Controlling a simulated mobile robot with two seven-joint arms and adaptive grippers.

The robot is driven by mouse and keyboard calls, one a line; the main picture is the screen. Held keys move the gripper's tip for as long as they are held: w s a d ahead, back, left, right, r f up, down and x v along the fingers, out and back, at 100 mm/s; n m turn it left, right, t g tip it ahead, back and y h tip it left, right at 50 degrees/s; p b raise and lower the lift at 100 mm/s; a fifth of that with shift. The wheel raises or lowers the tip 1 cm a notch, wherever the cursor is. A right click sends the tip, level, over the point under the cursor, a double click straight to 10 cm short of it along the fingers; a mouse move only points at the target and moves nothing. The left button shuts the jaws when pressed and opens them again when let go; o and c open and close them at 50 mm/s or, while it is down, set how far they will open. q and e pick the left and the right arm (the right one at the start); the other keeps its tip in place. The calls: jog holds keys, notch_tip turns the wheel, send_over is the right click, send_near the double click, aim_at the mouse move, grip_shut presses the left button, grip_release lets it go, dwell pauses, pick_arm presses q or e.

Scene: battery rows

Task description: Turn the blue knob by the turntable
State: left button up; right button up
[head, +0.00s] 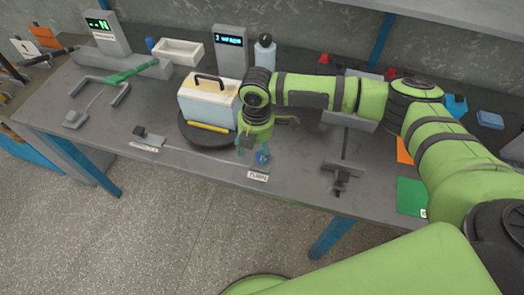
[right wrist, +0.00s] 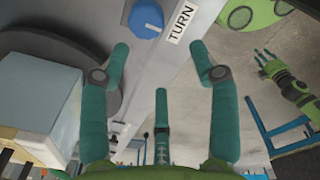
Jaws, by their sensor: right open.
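The blue knob (head: 262,158) sits at the table's front edge by a white TURN label (head: 257,176). It also shows at the top of the right wrist view (right wrist: 146,18). The dark round turntable (head: 193,136) is left of it and carries a cream box with a black handle (head: 208,98). My right gripper (head: 251,150) is close to the knob, pointing down. In the right wrist view its teal fingers (right wrist: 160,62) are apart and empty, with the knob beyond the fingertips. A small green gripper (right wrist: 265,62), apparently my left, shows there too; its jaw state is unclear.
A display stand (head: 230,48) and a bottle (head: 265,52) stand behind the turntable. A dark fixture (head: 341,175) stands to the right of the knob. A green card (head: 411,196) lies at the right front. The floor is open in front of the table.

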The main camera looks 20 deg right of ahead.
aim_at(262, 151)
jog(key=shift+w+d+r+h, duration=0.15)
jog(key=shift+w+d+r, duration=0.15)
jog(key=shift+d, duration=0.3)
jog(key=shift+w+d+r+h, duration=0.15)
jog(key=shift+d+r, duration=0.2)
jog(key=shift+d, duration=0.25)
notch_tip(262, 151, down, 5)
jog(key=shift+f+p, duration=0.15)
jog(key=shift+p, duration=0.6)
jog(key=shift+f, duration=0.8)
jog(key=c, duration=1.1)
